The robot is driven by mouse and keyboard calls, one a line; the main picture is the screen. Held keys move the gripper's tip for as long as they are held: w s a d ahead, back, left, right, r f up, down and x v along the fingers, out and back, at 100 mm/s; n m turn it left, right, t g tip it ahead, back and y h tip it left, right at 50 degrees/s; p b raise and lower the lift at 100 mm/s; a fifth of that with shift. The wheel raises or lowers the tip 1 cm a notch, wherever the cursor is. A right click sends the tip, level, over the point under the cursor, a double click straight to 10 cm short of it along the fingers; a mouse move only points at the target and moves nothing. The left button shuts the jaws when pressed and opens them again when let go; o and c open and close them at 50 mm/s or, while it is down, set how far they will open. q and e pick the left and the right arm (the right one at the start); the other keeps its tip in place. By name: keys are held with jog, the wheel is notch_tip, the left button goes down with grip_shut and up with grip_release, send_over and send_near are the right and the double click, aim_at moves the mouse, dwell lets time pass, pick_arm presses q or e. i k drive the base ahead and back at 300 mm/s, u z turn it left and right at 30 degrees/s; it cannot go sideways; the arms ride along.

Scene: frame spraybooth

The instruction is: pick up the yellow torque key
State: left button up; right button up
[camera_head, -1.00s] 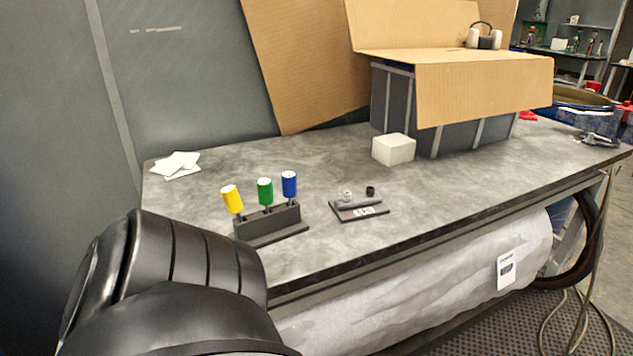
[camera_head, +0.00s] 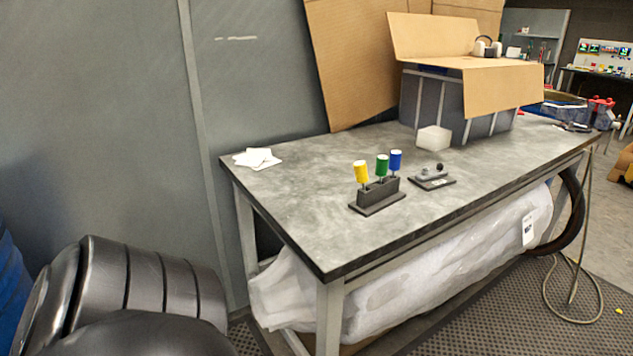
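The yellow torque key (camera_head: 361,172) stands upright in a dark grey holder (camera_head: 377,196) on the workbench. It has a cylindrical yellow handle with a pale top. A green key (camera_head: 382,166) and a blue key (camera_head: 396,160) stand beside it to the right in the same holder. A dark part of my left arm fills the lower left of the view, well apart from the keys. Neither of my grippers shows.
The workbench (camera_head: 300,200) has a small dark fixture (camera_head: 436,182), a white block (camera_head: 433,137) and white sheets (camera_head: 257,158) on it. An open cardboard-topped box (camera_head: 500,85) stands at the back. Bare benchtop surrounds the holder. A wrapped roll (camera_head: 440,260) lies underneath.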

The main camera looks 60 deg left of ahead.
aim_at(360, 167)
jog(key=u, duration=1.85)
